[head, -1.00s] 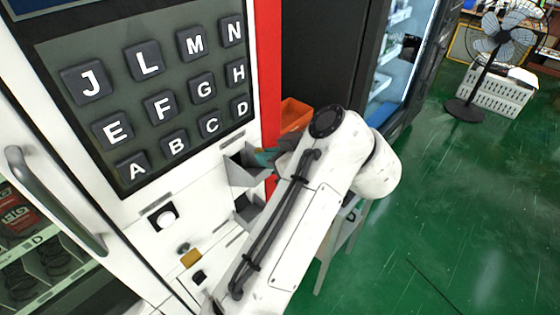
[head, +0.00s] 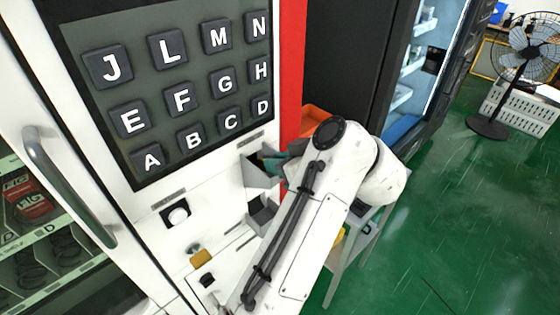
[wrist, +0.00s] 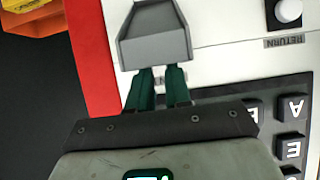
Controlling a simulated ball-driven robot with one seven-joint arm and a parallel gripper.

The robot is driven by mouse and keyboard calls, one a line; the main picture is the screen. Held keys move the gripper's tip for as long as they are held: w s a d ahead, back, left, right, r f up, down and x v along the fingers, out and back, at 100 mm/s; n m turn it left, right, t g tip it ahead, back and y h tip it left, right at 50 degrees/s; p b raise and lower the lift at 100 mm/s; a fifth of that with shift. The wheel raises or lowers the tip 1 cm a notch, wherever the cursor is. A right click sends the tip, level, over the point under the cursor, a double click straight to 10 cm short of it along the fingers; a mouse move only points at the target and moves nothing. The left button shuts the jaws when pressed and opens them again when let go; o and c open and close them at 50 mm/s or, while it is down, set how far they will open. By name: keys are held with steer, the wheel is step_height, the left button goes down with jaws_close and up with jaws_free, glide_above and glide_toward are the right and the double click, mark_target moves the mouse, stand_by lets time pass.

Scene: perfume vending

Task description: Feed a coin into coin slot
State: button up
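The white vending machine front (head: 222,160) fills the left of the head view. A grey angled hopper, likely the coin slot (head: 256,172), juts from it below the letter keys; it also shows in the wrist view (wrist: 155,50). My gripper (head: 270,159) has teal fingers at the hopper's opening. In the wrist view my gripper (wrist: 160,85) has its two fingers side by side with a narrow gap, their tips hidden by the hopper. No coin is visible, so I cannot tell whether one is held.
A second grey hopper (head: 262,213) sits just below. A keypad (head: 185,85) lies above left, and a round white button (head: 177,213) below left. An orange bin (head: 316,114) is beside the red edge (head: 291,65). Green floor (head: 455,220) is open at right.

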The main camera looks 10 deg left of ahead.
steer(key=shift+o, duration=1.4)
steer(key=b+v, duration=0.1)
steer(key=v, duration=0.9)
steer(key=shift+s+d+r+b, duration=0.2)
steer(key=shift+d+b, duration=0.1)
steer(key=shift+b, duration=0.1)
steer(key=s+d+f+m+g+h, duration=0.1)
steer(key=s+d+f+m+h, duration=0.25)
steer(key=d+f, duration=0.65)
steer(key=s+d+f+m+h, duration=0.25)
steer(key=d+f+h, duration=0.25)
steer(key=d+f, duration=0.5)
steer(key=s+d+f+m+g, duration=0.1)
steer(key=s+f, duration=0.3)
steer(key=s, duration=0.4)
steer(key=s+d+f+m+g, duration=0.2)
steer(key=s+f, duration=0.3)
steer(key=s, duration=0.3)
steer(key=s+d+f+m+g+h, duration=0.1)
steer(key=s+d+f, duration=0.3)
steer(key=s, duration=0.4)
steer(key=shift+f+m+g, duration=0.4)
steer(key=shift+f+g, duration=0.2)
steer(key=shift+g, duration=0.1)
